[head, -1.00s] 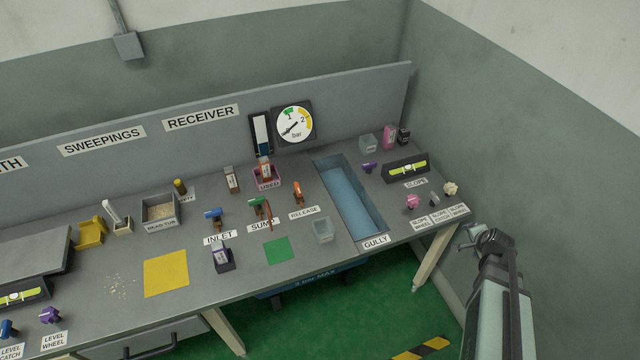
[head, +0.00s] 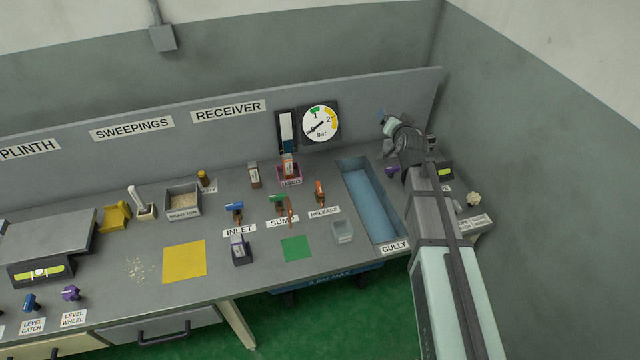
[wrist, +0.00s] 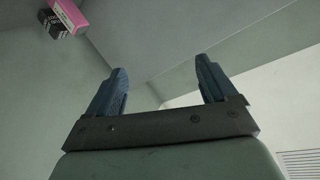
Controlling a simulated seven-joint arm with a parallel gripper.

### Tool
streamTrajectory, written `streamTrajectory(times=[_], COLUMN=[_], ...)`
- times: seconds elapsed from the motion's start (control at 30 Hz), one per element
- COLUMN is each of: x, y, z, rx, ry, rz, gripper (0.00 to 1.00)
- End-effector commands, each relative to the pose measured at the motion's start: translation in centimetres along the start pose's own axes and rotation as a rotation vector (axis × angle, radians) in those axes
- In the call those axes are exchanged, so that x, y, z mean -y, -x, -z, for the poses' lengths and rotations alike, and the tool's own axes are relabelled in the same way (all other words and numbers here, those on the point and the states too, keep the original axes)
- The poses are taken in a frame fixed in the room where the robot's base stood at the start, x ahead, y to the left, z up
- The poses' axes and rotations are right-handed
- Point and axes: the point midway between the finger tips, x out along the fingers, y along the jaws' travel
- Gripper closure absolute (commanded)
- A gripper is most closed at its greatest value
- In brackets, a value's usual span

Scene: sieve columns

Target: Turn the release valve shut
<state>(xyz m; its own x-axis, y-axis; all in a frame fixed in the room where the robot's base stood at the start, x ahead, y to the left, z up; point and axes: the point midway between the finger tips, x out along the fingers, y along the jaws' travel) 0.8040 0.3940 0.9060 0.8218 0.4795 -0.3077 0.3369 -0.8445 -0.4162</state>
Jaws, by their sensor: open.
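The release valve has an orange-red handle (head: 319,191) and stands on the bench behind the RELEASE label (head: 323,212), left of the gully. Its handle points up and slightly toward the back; I cannot tell its exact setting. My gripper (head: 382,118) is raised above the bench's right end, beyond the gully and to the right of the valve. In the wrist view its two blue fingers (wrist: 162,88) are apart with nothing between them. The valve does not show in the wrist view.
The inlet valve (head: 235,210) is blue and the sump valve (head: 279,203) green. A round gauge (head: 320,122) hangs on the back panel. The blue gully (head: 371,205) lies between my arm and the release valve. A clear tub (head: 343,231) sits in front of the valve. A pink box (wrist: 69,17) shows at upper left.

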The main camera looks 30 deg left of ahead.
Motion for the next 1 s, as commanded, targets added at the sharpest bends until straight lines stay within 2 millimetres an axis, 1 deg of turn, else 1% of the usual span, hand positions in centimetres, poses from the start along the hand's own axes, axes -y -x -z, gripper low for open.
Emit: streamTrajectory(times=[0.03, 0.07, 0.1, 0.17, 0.2, 0.3, 0.4, 0.53, 0.6, 0.67, 0.77, 0.87, 1.0], x=[3.3, 5.0, 7.3, 10.3, 12.2, 16.2, 19.7, 23.8, 25.8, 27.1, 27.9, 27.8, 26.6], y=[-0.5, -0.6, -0.7, -0.7, -0.7, -0.5, -0.3, 0.0, 0.0, -0.1, -0.4, -0.8, -1.2], z=[0.3, 0.6, 0.8, 1.0, 1.1, 1.3, 1.2, 0.8, 0.2, -0.7, -2.3, -4.1, -6.9], rx=[-0.013, -0.022, -0.034, -0.050, -0.059, -0.078, -0.088, -0.086, -0.069, -0.041, 0.025, 0.108, 0.256], ry=[0.035, 0.054, 0.081, 0.117, 0.138, 0.190, 0.245, 0.333, 0.403, 0.479, 0.607, 0.743, 0.952], rz=[0.038, 0.058, 0.084, 0.119, 0.140, 0.183, 0.219, 0.257, 0.273, 0.282, 0.286, 0.288, 0.302], gripper=[0.15, 0.15, 0.15, 0.15, 0.15, 0.15, 0.15, 0.15, 0.15, 0.15, 0.15, 0.15, 0.15])
